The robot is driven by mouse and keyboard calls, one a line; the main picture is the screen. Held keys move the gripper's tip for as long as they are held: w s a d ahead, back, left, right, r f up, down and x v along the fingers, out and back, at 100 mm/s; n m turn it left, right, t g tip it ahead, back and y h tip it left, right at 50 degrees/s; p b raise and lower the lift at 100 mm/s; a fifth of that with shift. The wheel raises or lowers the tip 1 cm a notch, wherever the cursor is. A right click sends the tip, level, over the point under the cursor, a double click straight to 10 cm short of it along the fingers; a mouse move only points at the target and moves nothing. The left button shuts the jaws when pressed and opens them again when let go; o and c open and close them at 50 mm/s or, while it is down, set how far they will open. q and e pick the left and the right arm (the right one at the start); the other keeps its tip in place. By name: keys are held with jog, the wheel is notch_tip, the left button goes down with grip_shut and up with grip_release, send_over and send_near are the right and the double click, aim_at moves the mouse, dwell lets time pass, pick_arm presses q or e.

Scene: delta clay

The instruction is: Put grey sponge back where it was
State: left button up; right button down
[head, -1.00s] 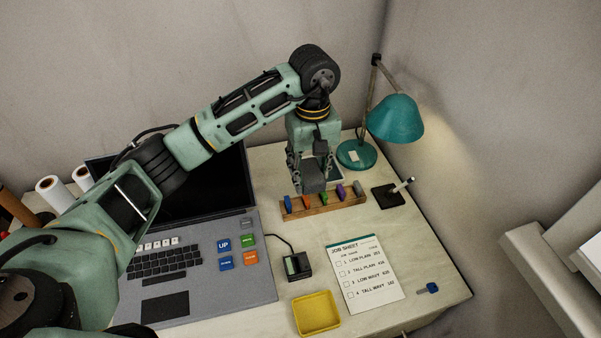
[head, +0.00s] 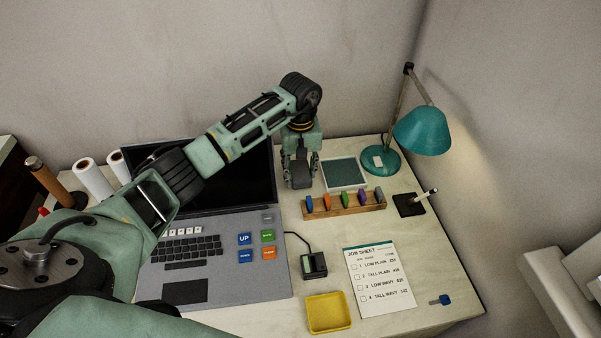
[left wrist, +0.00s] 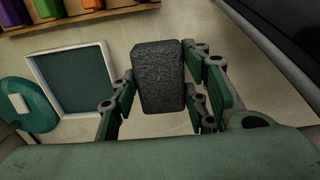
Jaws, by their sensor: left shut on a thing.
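The grey sponge (head: 301,176) is a dark, speckled block between the fingers of my left gripper (head: 300,168). The left wrist view shows the sponge (left wrist: 158,78) upright between both green finger pads of the gripper (left wrist: 160,95), which is shut on it. In the head view it hangs at the back of the desk, left of a small white-framed green board (head: 344,174) and right of the laptop screen. I cannot tell whether the sponge touches the desk. My right gripper is not in view.
A wooden rack (head: 345,208) with several coloured pieces stands in front of the board. A teal lamp (head: 422,131) and a black pen stand (head: 409,205) are to the right. The laptop (head: 215,262) is left. A yellow tray (head: 328,312) and job sheet (head: 379,277) lie nearer.

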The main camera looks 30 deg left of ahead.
pick_arm(q)
notch_tip(320, 180, down, 2)
jog(key=shift+f, duration=0.25)
jog(key=o, duration=1.1)
jog(key=shift+r, duration=0.1)
jog(key=shift+o, duration=0.5)
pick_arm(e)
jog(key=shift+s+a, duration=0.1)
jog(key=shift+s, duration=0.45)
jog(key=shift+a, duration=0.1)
